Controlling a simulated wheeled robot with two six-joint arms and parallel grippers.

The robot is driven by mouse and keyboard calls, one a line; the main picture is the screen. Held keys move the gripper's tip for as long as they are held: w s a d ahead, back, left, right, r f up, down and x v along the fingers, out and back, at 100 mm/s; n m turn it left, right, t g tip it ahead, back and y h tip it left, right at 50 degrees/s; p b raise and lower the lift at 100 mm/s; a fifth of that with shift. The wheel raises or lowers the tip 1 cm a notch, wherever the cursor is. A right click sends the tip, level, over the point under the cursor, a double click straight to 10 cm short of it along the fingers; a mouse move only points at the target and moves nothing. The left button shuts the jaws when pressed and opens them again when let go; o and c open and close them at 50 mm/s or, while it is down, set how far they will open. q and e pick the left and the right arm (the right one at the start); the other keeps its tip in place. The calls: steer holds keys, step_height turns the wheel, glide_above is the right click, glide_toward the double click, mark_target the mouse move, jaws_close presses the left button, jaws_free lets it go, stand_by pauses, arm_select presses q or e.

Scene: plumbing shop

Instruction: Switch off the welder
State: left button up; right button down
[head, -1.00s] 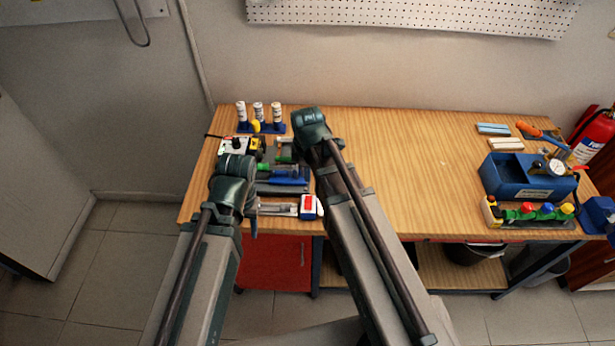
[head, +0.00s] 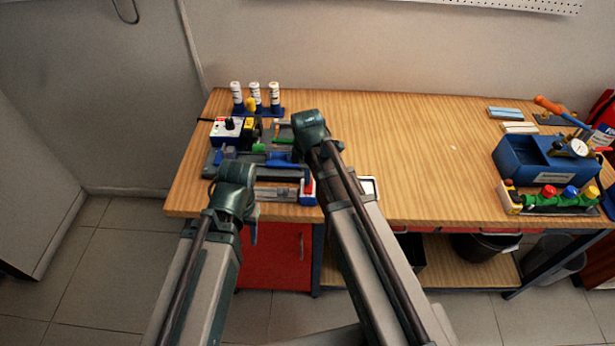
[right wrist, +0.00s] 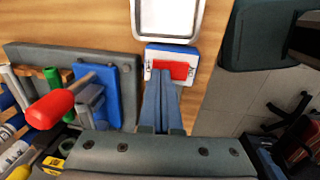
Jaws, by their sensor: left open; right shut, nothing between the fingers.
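A small blue-and-white switch box with a red rocker (right wrist: 170,70) is at the bench's front edge, also seen in the head view (head: 308,198). I cannot tell how the rocker is tilted. My right gripper (right wrist: 160,78) is shut and empty, its tips at the rocker's lower edge in the wrist view; I cannot tell whether they touch. In the head view my right arm hides part of this area. A white box with a black knob (head: 227,131) stands further back left. My left gripper (head: 252,234) shows only in part near the front edge, away from the switch box.
A grey rig with blue blocks lies beside the switch box, with a red-ended lever (right wrist: 48,110). A white-rimmed tray (head: 370,188) is right of my right arm. Bottles (head: 256,97) stand behind. A blue toolbox (head: 545,162) is at right. The bench middle is clear.

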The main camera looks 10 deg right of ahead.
stand_by(0.3)
steer(key=shift+w+f, duration=0.1)
steer(key=shift+f, duration=0.2)
steer(key=shift+s+a+r, duration=0.15)
steer(key=shift+s, duration=0.6)
steer(key=shift+r, duration=0.1)
step_height(320, 180, up, 14)
steer(key=w+p, duration=0.1)
steer(key=p, duration=1.2)
steer(key=shift+p, duration=0.4)
